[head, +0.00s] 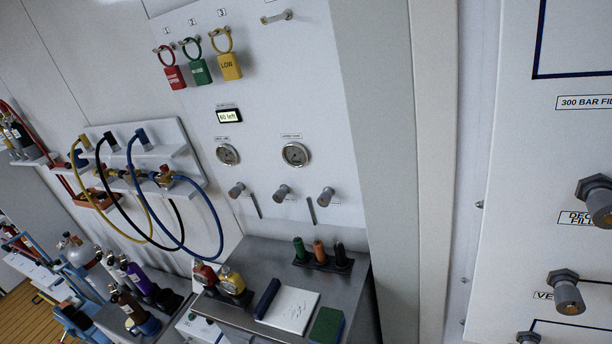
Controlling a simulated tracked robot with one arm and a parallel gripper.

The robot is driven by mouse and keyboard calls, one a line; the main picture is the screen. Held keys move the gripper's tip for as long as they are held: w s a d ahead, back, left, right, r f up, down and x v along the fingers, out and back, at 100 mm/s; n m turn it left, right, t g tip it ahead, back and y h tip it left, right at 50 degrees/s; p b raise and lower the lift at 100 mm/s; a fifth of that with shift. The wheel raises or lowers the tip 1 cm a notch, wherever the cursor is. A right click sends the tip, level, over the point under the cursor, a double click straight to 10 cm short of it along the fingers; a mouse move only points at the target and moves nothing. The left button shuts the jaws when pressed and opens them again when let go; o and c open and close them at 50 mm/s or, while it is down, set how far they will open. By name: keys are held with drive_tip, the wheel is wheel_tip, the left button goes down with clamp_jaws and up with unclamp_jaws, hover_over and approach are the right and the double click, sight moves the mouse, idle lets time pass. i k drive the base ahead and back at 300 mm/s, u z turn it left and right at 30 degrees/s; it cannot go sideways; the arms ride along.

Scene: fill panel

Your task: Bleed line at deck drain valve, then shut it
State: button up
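No valve in view can be read as the deck drain valve. On the white panel at the right, a knurled grey valve knob (600,206) on a dark hex nut sits beside a label (575,218) that starts "DEC" over "FILL" and is partly covered by the knob. Below it is a second knob (567,298), beside a cut-off label (543,295) starting "VE". A third fitting (528,338) is cut by the bottom edge. My gripper is not in view, and nothing is seen touching these knobs.
The left panel carries red, green and yellow tags (229,66), a small display (229,115), two gauges (295,154) and several small knobs (282,192). A grey bench (262,262) holds bottles and a notepad (288,309). Looped hoses (218,225) hang left. A pale post (435,150) separates the panels.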

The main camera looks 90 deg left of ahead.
sight(235, 193)
drive_tip(key=u, duration=2.6)
drive_tip(key=k, duration=0.75)
drive_tip(key=u, duration=0.05)
drive_tip(key=i, duration=0.75)
drive_tip(key=z, duration=0.05)
